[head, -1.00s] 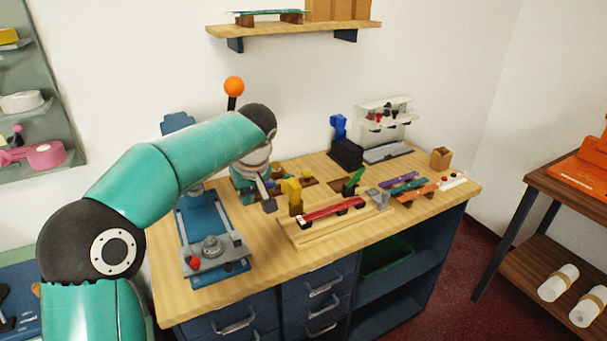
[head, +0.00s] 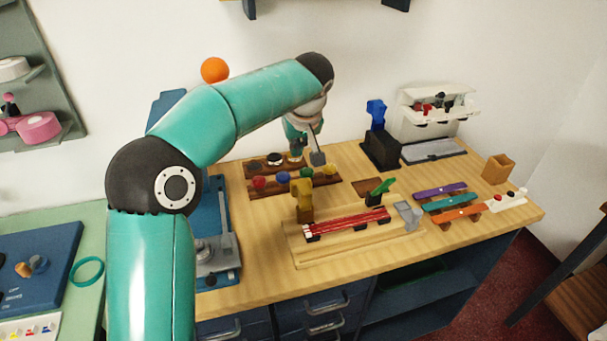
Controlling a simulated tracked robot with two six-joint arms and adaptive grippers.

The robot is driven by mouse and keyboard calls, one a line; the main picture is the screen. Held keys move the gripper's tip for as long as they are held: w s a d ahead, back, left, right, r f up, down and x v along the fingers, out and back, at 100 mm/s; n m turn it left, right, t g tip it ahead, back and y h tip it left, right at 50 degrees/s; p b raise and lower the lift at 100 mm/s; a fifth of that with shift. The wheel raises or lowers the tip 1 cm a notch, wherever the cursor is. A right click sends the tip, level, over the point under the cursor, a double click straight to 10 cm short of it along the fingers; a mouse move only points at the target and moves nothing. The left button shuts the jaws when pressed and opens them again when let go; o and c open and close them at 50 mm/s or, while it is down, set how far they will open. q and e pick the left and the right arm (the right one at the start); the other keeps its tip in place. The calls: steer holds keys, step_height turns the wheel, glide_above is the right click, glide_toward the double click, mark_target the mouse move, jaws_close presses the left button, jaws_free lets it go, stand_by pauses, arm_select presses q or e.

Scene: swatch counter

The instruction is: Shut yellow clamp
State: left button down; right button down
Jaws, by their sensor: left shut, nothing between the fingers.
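The yellow clamp (head: 303,200) stands upright at the left end of a wooden fixture (head: 345,247), its yellow lever raised. A red striped piece (head: 350,222) lies along the fixture, just right of the clamp's foot. A grey block (head: 408,215) sits at the fixture's right end. My left gripper (head: 318,158) is shut and empty. In the picture it is above and slightly right of the clamp's top, with a visible gap between them. My right gripper is not in view.
Racks with colored knobs (head: 285,178) lie behind the clamp. A green lever (head: 382,187) stands behind the red piece, and a blue-levered black holder (head: 380,148) is farther back. Colored strips (head: 450,205) lie to the right. The counter front (head: 270,270) is clear.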

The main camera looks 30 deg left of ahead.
mark_target(304, 197)
arm_select(q)
steer(key=p+x, duration=0.1)
steer(key=x, duration=0.9)
steer(key=s+d, duration=0.2)
steer(key=d, duration=0.1)
steer(key=shift+s+d+f+p, duration=0.2)
steer(key=shift+d+p, duration=0.1)
